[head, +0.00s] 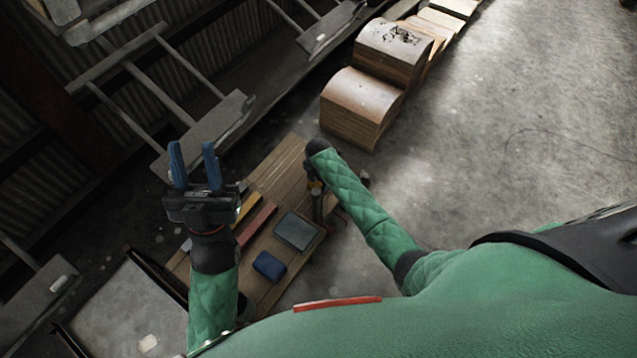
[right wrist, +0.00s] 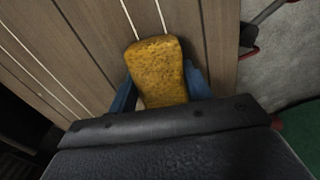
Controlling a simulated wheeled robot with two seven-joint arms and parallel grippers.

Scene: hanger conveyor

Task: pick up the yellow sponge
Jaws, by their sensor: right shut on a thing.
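The yellow sponge (right wrist: 160,70) is in the middle of the right wrist view, speckled and rounded at its far end. My right gripper (right wrist: 161,88) is shut on it, with a blue finger against each side. Wooden planks show behind the sponge; I cannot tell whether it touches them or is just above. In the head view my right forearm and hand hide most of that gripper and the sponge. My left gripper (head: 192,150) is open and empty, its two blue fingers apart, raised at the left of the table.
The wooden table (head: 285,165) carries a grey flat box (head: 297,232), a dark blue item (head: 269,266), and yellow (head: 236,217) and red (head: 256,223) bars. Curved wooden blocks (head: 360,105) stand beyond. Hanging metal racks (head: 205,130) are at left. Open concrete floor (head: 500,130) lies right.

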